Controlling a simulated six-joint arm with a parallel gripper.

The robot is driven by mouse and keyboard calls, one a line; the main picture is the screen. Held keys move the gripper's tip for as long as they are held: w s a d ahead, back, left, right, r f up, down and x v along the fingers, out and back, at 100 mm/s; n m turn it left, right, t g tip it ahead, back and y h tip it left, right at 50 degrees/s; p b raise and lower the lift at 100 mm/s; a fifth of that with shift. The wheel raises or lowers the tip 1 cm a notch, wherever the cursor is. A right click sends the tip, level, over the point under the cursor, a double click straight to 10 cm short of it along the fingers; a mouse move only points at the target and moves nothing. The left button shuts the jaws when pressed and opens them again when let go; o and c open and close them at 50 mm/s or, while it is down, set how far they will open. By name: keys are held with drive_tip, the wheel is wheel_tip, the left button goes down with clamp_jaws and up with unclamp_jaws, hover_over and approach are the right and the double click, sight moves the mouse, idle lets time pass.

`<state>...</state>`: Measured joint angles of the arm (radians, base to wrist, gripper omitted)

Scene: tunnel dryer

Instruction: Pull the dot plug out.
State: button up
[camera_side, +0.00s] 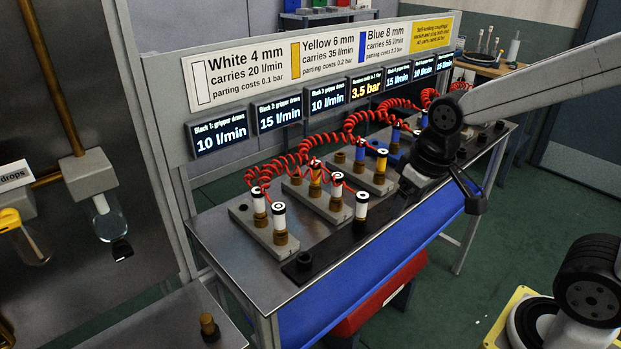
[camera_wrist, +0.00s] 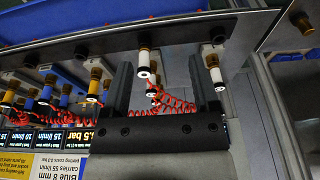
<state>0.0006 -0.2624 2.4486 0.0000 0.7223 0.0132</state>
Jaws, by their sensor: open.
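Several upright plugs with white, yellow or blue sleeves and black tops stand in brass sockets on grey blocks in the side view. Their top marks are too small to tell which is the dot plug. A white plug (camera_side: 279,217) is at the near left and another white plug (camera_side: 361,205) is at the front middle. My gripper (camera_side: 440,187) is open and empty, right of and above the plugs. In the wrist view my gripper (camera_wrist: 160,68) has its fingers wide apart. A white plug (camera_wrist: 145,65) appears between them; contact cannot be told. Another white plug (camera_wrist: 212,68) appears past the right finger.
Coiled red hoses (camera_side: 300,158) run over the plugs. A row of displays (camera_side: 277,112) and a sign board (camera_side: 325,57) stand behind the bench (camera_side: 222,228). A black strip (camera_side: 335,250) with empty sockets lies along the front. A blue panel (camera_side: 400,262) is below the front edge.

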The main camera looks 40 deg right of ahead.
drive_tip(key=w+d+m, duration=0.1)
drive_tip(key=w+m, duration=0.3)
drive_tip(key=m, duration=0.1)
drive_tip(key=m+g, duration=0.3)
drive_tip(key=m, duration=1.2)
hover_over(361, 209)
drive_tip(key=d, duration=0.1)
drive_tip(key=shift+w+f, duration=0.2)
drive_tip(key=shift+w, duration=0.2)
wheel_tip(361, 209, down, 5)
drive_tip(key=shift+f, duration=3.85)
clamp_jaws()
